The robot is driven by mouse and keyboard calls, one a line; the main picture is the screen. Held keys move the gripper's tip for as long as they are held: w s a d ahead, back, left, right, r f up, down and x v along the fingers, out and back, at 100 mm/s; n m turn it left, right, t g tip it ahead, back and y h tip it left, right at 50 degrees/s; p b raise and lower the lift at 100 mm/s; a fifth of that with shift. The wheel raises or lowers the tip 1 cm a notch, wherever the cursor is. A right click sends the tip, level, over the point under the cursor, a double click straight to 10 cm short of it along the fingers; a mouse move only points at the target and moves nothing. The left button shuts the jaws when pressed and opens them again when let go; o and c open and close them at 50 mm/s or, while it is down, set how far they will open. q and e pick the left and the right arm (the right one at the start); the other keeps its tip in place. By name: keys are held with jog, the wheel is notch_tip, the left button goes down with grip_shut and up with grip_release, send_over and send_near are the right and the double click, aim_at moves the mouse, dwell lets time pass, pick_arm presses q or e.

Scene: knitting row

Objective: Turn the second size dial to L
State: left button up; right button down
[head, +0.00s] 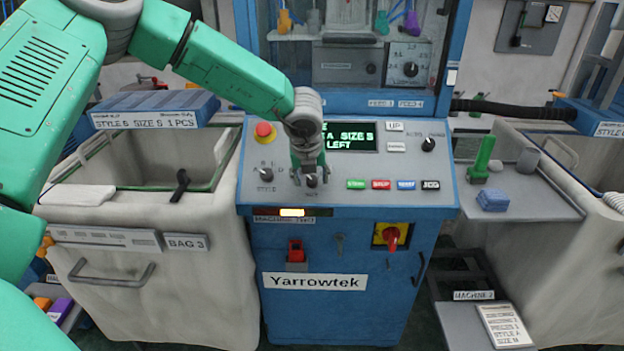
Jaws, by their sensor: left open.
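My left gripper (311,174) reaches down to the sloped control panel (390,166) of the blue machine. Its fingers are open, one on each side of a small dark dial (312,182). Whether they touch it I cannot tell. The gripper hides most of that dial and the marks around it, so its setting cannot be read. Another dial (266,174) sits to its left, with small letters around it. The green-lit display (350,137) shows "SIZE S" and "LEFT", partly covered by my wrist. My right gripper is not in view.
A red stop button (264,130) is left of my wrist. Coloured buttons (392,185) lie to the right, below a third dial (428,144). A grey bin (150,250) stands left. A side shelf (530,197) at right holds a green tool (484,158) and blue block (492,200).

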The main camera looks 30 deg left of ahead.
pick_arm(q)
jog(key=shift+w+f, duration=0.1)
jog(key=shift+f, duration=0.15)
grip_shut()
